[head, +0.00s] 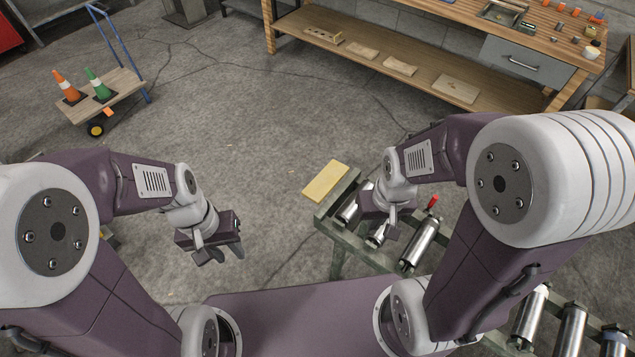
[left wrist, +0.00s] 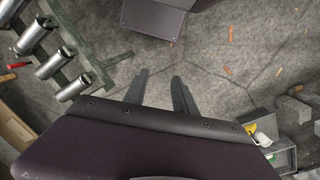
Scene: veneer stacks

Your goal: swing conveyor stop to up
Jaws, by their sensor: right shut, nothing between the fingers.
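The conveyor stop appears as a small red-tipped lever (head: 432,203) at the far side of the roller conveyor (head: 335,232); its exact tilt is too small to tell. A red piece that looks like the same lever (left wrist: 18,66) shows at the left edge of the left wrist view. My right gripper (head: 384,232) hangs over the conveyor's near-left rollers, to the left of the red lever and apart from it. It is shut and empty. My left gripper (head: 222,256) is over bare floor left of the conveyor. Its fingers (left wrist: 160,92) are spread with nothing between them.
A yellow board (head: 326,181) lies by the conveyor's left end. A workbench (head: 440,50) with boards on its lower shelf stands at the back. A cart (head: 105,95) with two cones stands at the back left. The floor between is clear.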

